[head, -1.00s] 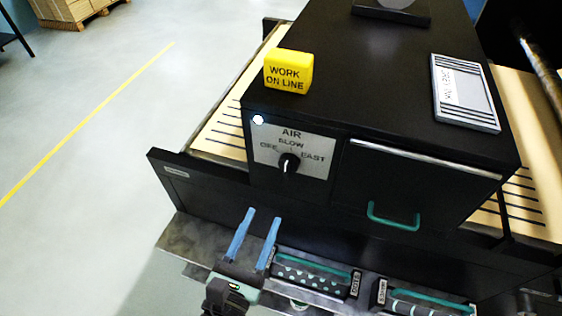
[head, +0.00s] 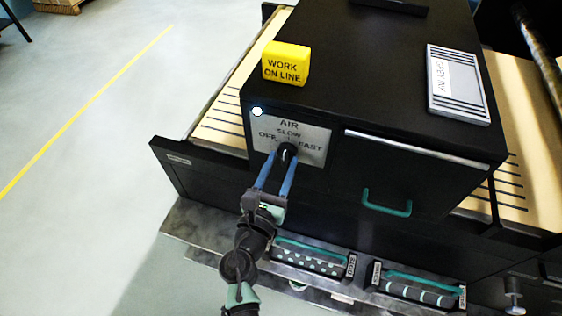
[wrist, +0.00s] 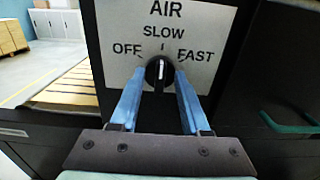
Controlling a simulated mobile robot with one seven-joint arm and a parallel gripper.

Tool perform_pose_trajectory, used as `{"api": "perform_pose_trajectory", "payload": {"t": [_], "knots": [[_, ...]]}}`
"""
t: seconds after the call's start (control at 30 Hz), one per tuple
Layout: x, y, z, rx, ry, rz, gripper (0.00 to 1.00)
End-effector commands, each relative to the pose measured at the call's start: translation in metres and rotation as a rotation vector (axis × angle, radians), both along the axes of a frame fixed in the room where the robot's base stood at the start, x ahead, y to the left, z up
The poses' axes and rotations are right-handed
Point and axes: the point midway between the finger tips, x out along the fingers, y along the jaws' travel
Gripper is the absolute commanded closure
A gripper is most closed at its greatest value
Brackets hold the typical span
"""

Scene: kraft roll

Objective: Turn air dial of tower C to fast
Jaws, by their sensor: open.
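The air dial (head: 287,152) is a black round knob with a white pointer line on a pale plate (head: 312,146) marked AIR, OFF, SLOW and FAST. In the wrist view the dial (wrist: 159,72) has its pointer upright, toward SLOW. My gripper (head: 280,162) has two blue fingers and is at the dial. In the wrist view my gripper (wrist: 159,88) is open, with one fingertip on each side of the dial. I cannot tell whether the fingertips touch it. No tower C label is readable.
A yellow WORK ON LINE block (head: 286,64) and a grey labelled box (head: 457,85) lie on top of the black housing. A green-handled door (head: 400,180) is right of the plate. Green-handled trays (head: 308,258) sit below. Open floor (head: 80,110) lies left.

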Motion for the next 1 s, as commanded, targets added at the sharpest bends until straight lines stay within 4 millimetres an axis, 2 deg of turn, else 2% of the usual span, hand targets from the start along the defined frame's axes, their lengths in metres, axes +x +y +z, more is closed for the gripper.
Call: {"api": "perform_pose_trajectory", "payload": {"t": [0.27, 0.5, 1.0], "knots": [[0.0008, -0.0007, -0.0003, 0.000, 0.000, 0.000, 0.56], [0.0007, -0.0005, -0.0002, 0.000, 0.000, 0.000, 0.99], [0.0004, -0.0006, -0.0010, 0.029, -0.010, 0.000, 1.00]]}}
